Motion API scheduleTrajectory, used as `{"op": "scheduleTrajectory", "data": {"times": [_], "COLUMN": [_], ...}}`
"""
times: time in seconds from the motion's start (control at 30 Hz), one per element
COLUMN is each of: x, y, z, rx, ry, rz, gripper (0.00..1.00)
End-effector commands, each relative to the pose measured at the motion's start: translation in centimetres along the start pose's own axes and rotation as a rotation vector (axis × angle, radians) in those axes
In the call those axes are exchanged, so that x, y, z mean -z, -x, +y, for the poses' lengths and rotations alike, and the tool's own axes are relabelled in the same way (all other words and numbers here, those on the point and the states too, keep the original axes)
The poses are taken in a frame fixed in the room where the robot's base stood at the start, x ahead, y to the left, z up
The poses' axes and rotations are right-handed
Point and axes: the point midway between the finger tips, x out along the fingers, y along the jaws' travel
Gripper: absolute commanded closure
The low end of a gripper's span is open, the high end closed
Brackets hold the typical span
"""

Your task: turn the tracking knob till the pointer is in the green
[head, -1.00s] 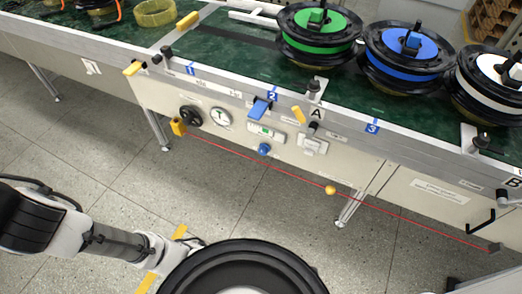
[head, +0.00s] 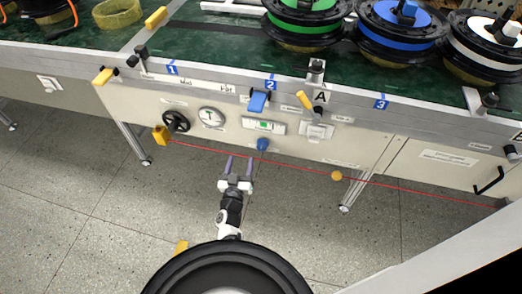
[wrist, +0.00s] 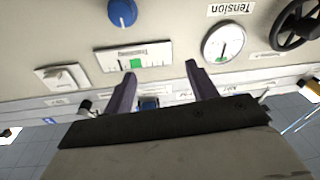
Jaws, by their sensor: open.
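The blue tracking knob (head: 262,144) sits on the front panel below a white gauge strip (head: 263,126) with a green patch. In the upside-down wrist view the knob (wrist: 122,12) is at the top, left of centre, and the gauge (wrist: 134,59) lies below it with its green patch near the middle. The pointer is too small to tell for sure. My gripper (head: 238,158) is open and empty, in front of and slightly below the knob, left of it, apart from it. Its fingers also show in the wrist view (wrist: 161,74), pointing at the panel.
A red cord (head: 290,165) with a yellow ball (head: 336,176) runs along the panel's front near my gripper. Left of the gauge are a Tension dial (head: 211,117) and black handwheel (head: 176,122); right is a white switch (head: 317,130). A blue lever (head: 258,101) hangs above.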

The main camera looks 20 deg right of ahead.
Motion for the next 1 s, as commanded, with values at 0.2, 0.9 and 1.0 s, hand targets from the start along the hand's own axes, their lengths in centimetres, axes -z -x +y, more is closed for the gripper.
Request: {"op": "scheduleTrajectory", "data": {"times": [0.2,0.9,1.0], "x": [-5.7,-7.0,-7.1], "y": [2.0,-10.1,-10.9], "z": [3.7,4.7,4.8], "rx": [-0.081,-0.081,-0.08], "ry": [0.05,0.05,0.051], "rz": [-0.102,-0.101,-0.102], "gripper": [0.43,0.43,0.43]}}
